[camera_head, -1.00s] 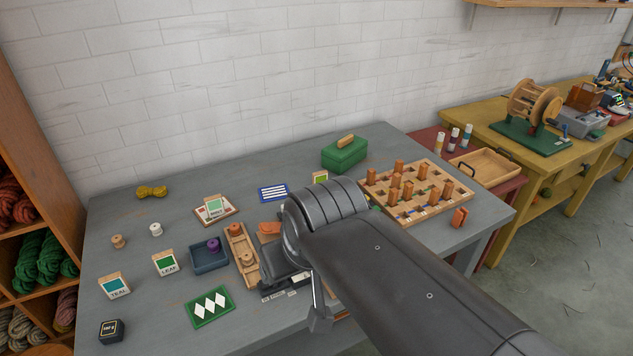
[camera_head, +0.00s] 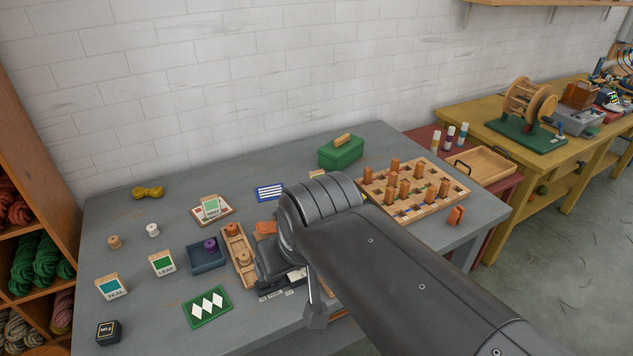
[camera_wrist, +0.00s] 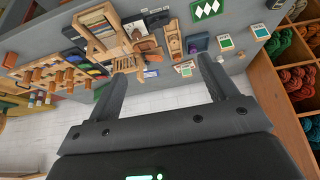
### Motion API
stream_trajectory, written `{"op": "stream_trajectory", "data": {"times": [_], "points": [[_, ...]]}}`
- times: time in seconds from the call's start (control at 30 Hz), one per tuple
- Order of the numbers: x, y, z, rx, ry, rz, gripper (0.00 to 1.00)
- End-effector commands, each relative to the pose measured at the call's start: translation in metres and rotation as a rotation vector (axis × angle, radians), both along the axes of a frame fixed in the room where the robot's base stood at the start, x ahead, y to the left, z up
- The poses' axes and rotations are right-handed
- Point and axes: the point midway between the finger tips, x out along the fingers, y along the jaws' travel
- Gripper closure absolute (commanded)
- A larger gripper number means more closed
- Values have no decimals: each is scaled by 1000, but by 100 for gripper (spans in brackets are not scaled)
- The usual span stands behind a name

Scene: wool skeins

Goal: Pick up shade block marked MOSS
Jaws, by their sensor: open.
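No readable MOSS label shows in either view. My gripper (camera_wrist: 163,62) is open in the wrist view, its two fingers apart with nothing between them, above the back of the table.
A pegboard tray (camera_head: 450,203) with several orange pegs lies right of my arm. A green box (camera_head: 341,151) stands behind it. A blue tray (camera_head: 206,259), a wooden rack (camera_head: 240,262) and a green diamond card (camera_head: 207,307) lie left. The left table has bare patches.

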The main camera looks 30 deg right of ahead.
Motion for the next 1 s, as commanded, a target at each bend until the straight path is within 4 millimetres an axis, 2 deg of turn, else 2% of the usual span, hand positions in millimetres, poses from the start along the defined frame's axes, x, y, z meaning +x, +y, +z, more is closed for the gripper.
{"op": "stream_trajectory", "data": {"times": [0.17, 0.33, 0.53, 0.77, 1.0], "points": [[34, -7, 15, -12, 13, -8, 22], [88, -19, 32, -29, 27, -11, 22], [155, -41, 40, -42, 45, -15, 22], [234, -75, 33, -51, 62, -17, 22], [311, -121, 7, -49, 78, -22, 22]]}}
